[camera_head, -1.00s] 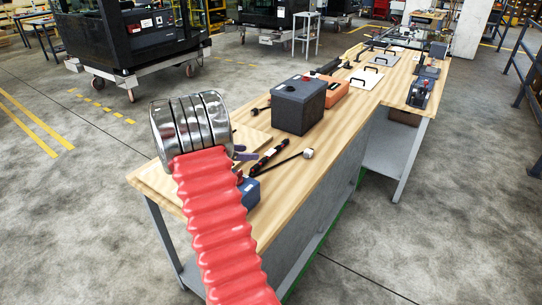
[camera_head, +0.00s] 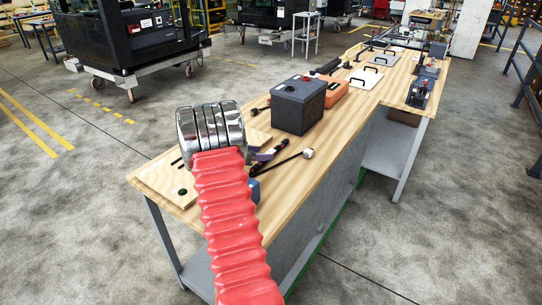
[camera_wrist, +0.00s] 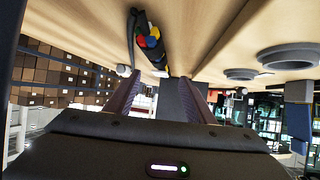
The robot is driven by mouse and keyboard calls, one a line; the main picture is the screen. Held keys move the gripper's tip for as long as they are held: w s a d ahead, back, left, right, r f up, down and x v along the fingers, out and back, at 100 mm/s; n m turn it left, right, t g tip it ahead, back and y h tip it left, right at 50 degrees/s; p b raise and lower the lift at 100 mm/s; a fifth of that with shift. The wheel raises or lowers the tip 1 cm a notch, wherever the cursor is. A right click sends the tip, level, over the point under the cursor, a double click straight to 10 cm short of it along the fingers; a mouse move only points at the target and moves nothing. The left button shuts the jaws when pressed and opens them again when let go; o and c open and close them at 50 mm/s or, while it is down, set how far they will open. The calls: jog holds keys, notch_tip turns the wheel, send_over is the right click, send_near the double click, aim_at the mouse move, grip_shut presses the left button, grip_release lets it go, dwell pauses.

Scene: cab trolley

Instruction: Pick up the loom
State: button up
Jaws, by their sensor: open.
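The loom, a black cable bundle (camera_head: 271,153), lies on the wooden bench close to the right of my arm's end. In the wrist view the loom (camera_wrist: 150,40) shows a black cable loop with yellow, red and blue parts, ahead of the fingers and roughly in line with the gap. My gripper (camera_wrist: 162,82) is open, with one finger on each side of an empty gap. The loom is apart from the fingers. In the head view my arm's end hides most of the gripper; only a bit of a purple finger shows.
A dark grey box (camera_head: 298,106) with a red cap stands behind the loom, with an orange case (camera_head: 334,93) beyond. A rod with a white head (camera_head: 308,153) lies beside the loom. A blue object (camera_head: 254,189) is partly hidden by my arm. A wooden board (camera_head: 168,180) lies at the bench's near end.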

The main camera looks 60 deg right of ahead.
jog(key=shift+x, duration=2.6)
jog(key=shift+w+a+f, duration=0.1)
jog(key=shift+w+f, duration=0.05)
jog(key=shift+f, duration=0.05)
jog(key=shift+c, duration=0.2)
grip_shut()
